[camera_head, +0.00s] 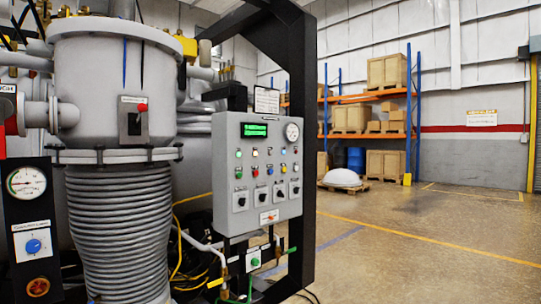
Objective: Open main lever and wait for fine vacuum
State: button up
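My gripper is not in view. The grey vacuum furnace (85,75) fills the left side, with a ribbed lower section. On its front is a small grey box (134,120) with a black switch or lever and a red button; its label is too small to read. I cannot tell whether this is the main lever. A grey control panel (232,160) stands right of the furnace. It carries a lit green display (254,130), a round gauge (292,132), coloured buttons and several black rotary switches. The display text is unreadable.
A black panel (33,215) at the left edge has a dial gauge, a blue knob and an orange-red knob. A black frame (301,150) stands behind the control panel. Hoses and cables hang below. A rack (409,120) with crates is far back. The right floor (420,225) is clear.

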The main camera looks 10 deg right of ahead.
aim_at(141, 107)
jog(key=u, duration=1.35)
